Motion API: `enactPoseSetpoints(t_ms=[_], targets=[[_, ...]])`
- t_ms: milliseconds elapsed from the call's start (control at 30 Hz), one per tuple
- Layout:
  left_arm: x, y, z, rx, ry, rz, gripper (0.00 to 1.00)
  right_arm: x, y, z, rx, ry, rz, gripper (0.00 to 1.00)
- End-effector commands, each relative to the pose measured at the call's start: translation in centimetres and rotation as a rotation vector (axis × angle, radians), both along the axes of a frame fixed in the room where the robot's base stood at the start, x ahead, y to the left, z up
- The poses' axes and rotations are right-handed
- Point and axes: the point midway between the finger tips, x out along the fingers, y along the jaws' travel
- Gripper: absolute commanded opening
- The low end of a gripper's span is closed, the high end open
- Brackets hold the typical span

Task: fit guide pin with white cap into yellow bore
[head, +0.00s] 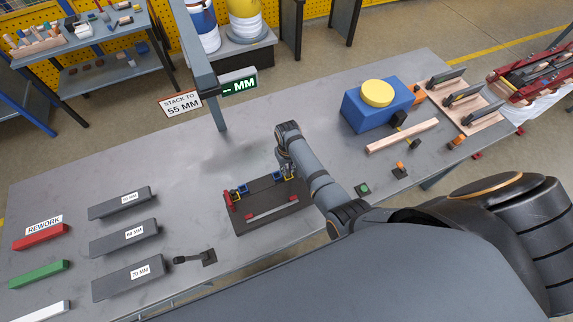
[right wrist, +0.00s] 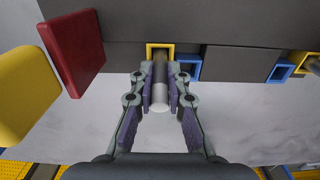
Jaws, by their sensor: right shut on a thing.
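The guide pin (right wrist: 160,78) is a grey shaft with a white cap (right wrist: 159,104) at its near end. My right gripper (right wrist: 160,92) is shut on it, a pad on each side. The yellow bore (right wrist: 151,47) is a square yellow frame on the dark block (right wrist: 120,53), right beyond the pin. The pin's far end overlaps the frame in the right wrist view; I cannot tell how deep it sits. In the head view my right gripper (head: 283,168) is over the block's (head: 258,206) far right side, and the pin is too small to make out. My left gripper is out of view.
A blue bore (right wrist: 187,68) sits beside the yellow one, and another blue bore (right wrist: 280,71) is farther right. A red plate (right wrist: 72,50) and a yellow plate (right wrist: 25,95) stand at the left. A sign post (head: 207,80) rises behind the block on the grey table (head: 180,185).

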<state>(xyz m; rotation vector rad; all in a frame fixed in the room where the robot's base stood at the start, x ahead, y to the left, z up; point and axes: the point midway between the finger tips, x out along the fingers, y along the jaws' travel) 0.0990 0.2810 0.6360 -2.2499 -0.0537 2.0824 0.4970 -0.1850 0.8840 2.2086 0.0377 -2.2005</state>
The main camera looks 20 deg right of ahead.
Motion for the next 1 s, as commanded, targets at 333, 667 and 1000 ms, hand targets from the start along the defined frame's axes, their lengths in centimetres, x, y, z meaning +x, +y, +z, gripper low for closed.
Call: enactPoseSetpoints(t_ms=[333, 667, 1000], targets=[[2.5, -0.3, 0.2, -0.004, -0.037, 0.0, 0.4, -0.3, 0.0, -0.1, 0.0, 0.01, 0.0, 0.38], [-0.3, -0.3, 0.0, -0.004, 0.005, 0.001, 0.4, -0.1, 0.0, 1.4, 0.0, 0.004, 0.0, 0.38], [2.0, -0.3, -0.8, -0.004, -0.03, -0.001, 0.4, -0.1, 0.0, 9.1, 0.0, 0.003, -0.001, 0.38]])
